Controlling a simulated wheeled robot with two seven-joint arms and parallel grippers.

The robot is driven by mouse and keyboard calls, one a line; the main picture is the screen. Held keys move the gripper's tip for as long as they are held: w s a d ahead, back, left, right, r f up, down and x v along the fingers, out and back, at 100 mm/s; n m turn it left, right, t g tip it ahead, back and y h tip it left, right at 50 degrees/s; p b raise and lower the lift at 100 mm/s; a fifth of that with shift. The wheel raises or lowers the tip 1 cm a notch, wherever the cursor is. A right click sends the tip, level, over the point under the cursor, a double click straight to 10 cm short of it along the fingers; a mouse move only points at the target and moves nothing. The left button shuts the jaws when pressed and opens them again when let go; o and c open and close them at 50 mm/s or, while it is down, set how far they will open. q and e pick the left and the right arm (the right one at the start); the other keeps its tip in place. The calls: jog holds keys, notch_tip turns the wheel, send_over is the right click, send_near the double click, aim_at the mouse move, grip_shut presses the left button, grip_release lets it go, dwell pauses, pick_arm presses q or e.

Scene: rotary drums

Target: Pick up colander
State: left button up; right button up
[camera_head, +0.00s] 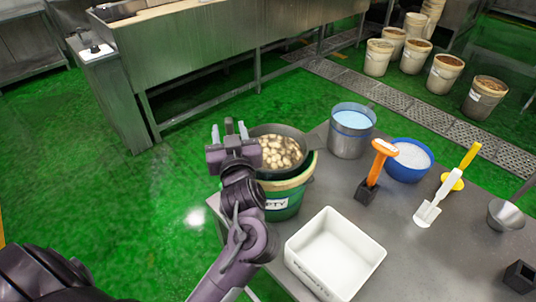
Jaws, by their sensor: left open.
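The dark colander (301,137) sits in the top of a green bucket (284,213) with a cream rim. It holds many pale brown, rounded pieces. The bucket stands at the left end of the grey table, and its label is partly covered by my arm. My left gripper (229,130) is open just left of the colander's rim, with its fingers pointing away from me. I see nothing between the fingers. I cannot tell whether the gripper touches the rim. My right gripper is not in view.
A white bin (335,250) stands in front of the bucket on the grey table (425,265). A metal pot (351,140) of blue liquid, an orange-handled tool (380,160), a blue bowl (406,174) and a white scraper (430,208) stand or lie to the right. Green floor lies open at left.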

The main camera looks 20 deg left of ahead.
aim_at(228, 119)
pick_arm(q)
jog(key=shift+w+a+r+p, duration=0.3)
jog(key=shift+w+a+p, duration=0.05)
jog(key=shift+w, duration=0.2)
jog(key=shift+w+a+r+p, duration=0.25)
jog(key=shift+w+a+p, duration=0.1)
jog(key=shift+w, duration=0.2)
jog(key=shift+w+a+f, duration=0.25)
jog(key=shift+w+a, duration=0.15)
jog(key=shift+w, duration=0.1)
jog(key=shift+w+a+f, duration=0.2)
jog(key=shift+w+a, duration=0.15)
jog(key=shift+w, duration=0.15)
jog(key=shift+s+d, duration=0.1)
jog(key=c, duration=0.9)
grip_shut()
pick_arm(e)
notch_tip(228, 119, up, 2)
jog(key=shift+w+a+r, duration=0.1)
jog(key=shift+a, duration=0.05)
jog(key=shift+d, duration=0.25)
